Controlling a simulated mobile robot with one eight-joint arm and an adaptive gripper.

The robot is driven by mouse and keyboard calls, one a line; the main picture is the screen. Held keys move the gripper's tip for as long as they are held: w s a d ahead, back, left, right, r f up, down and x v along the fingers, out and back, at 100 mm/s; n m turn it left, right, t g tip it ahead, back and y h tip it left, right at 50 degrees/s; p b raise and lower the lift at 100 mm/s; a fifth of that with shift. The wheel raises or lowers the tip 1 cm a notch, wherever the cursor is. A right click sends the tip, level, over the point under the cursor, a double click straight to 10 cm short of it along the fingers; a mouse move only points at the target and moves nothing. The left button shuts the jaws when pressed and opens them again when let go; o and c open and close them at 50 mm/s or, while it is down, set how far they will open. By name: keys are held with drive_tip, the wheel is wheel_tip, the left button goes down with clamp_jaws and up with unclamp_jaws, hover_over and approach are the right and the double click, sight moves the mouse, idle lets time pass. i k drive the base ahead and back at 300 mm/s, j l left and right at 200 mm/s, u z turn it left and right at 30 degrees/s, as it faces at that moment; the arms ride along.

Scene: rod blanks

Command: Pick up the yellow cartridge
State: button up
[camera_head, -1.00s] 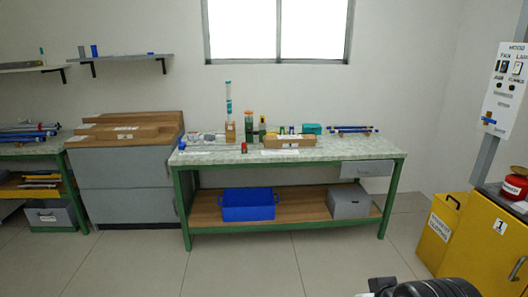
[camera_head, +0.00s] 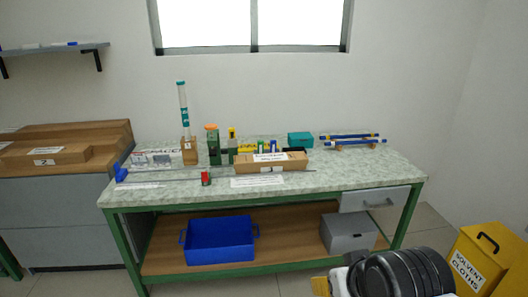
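Two yellow things stand close together near the middle of the workbench (camera_head: 330,168). One is an upright slim piece with a yellow upper part (camera_head: 232,135) and a dark green lower part. The other is a low yellow piece (camera_head: 247,148) just to its right, partly hidden behind a cardboard box (camera_head: 265,166). At this size I cannot tell for sure which is the yellow cartridge. A dark ribbed part of my arm shows at the bottom right, well in front of the bench. My gripper's fingers do not show.
A tall clear tube with teal bands (camera_head: 184,108) stands in a wooden block. A blue bin (camera_head: 220,243) sits below. The bench's right front is clear.

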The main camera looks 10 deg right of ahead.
sight(232, 131)
drive_tip(key=i+l+z, duration=0.1)
drive_tip(key=i, duration=0.75)
drive_tip(key=i+l, duration=0.25)
drive_tip(key=i, duration=0.6)
drive_tip(key=i+l+z, duration=0.15)
drive_tip(key=i, duration=0.65)
drive_tip(key=k+l, duration=0.15)
drive_tip(key=i+j, duration=0.2)
